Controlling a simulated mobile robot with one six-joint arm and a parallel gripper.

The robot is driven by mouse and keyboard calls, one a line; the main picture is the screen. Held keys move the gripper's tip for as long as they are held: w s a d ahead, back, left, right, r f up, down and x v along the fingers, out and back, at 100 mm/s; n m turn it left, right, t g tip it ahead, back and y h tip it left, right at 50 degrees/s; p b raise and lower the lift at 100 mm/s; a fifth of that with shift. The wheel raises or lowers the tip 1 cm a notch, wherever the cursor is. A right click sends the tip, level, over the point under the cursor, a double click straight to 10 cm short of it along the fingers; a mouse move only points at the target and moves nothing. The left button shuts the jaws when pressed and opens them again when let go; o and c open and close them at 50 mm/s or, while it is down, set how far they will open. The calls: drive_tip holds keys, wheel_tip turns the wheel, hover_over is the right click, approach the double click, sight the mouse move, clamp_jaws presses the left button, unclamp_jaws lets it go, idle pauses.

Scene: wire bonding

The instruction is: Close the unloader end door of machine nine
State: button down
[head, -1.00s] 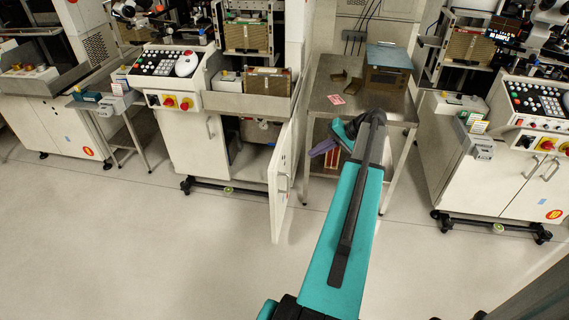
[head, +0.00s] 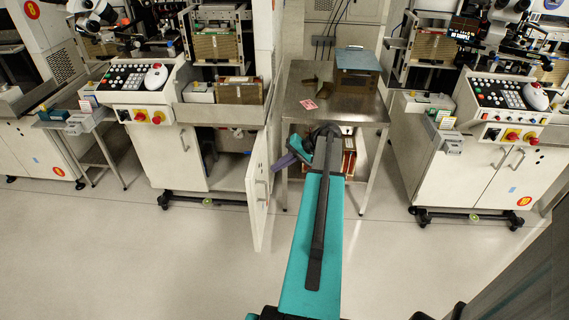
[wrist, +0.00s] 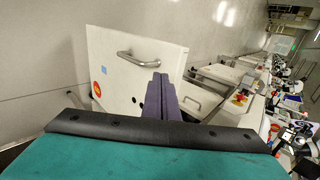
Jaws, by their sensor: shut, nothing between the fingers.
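The white end door (head: 257,195) stands open at the right end of the middle-left machine (head: 180,155), seen nearly edge-on in the head view. A handle shows on its right face. My gripper (head: 286,161) has purple fingers, is shut and empty, and is just right of the door's upper part. In the wrist view, the fingers of my gripper (wrist: 160,98) overlap a white door panel (wrist: 120,72) with a metal handle, a blue square and a red-orange round sticker. I cannot tell whether they touch it. The machine number is not readable.
A metal side table (head: 335,105) with a blue-topped box (head: 358,68) stands right of the door, close to my arm. Another machine (head: 460,170) stands further right. The grey floor (head: 130,255) in front is clear.

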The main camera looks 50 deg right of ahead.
sight(254, 174)
drive_tip(key=shift+w+a+f, duration=0.35)
drive_tip(key=shift+w+a, duration=0.2)
drive_tip(key=shift+w, duration=0.35)
drive_tip(key=shift+w+a+f, duration=0.3)
drive_tip(key=shift+w+a, duration=0.25)
drive_tip(key=shift+w, duration=0.3)
drive_tip(key=shift+w+a+f, duration=0.35)
drive_tip(key=shift+w+a, duration=0.2)
drive_tip(key=shift+w, duration=0.35)
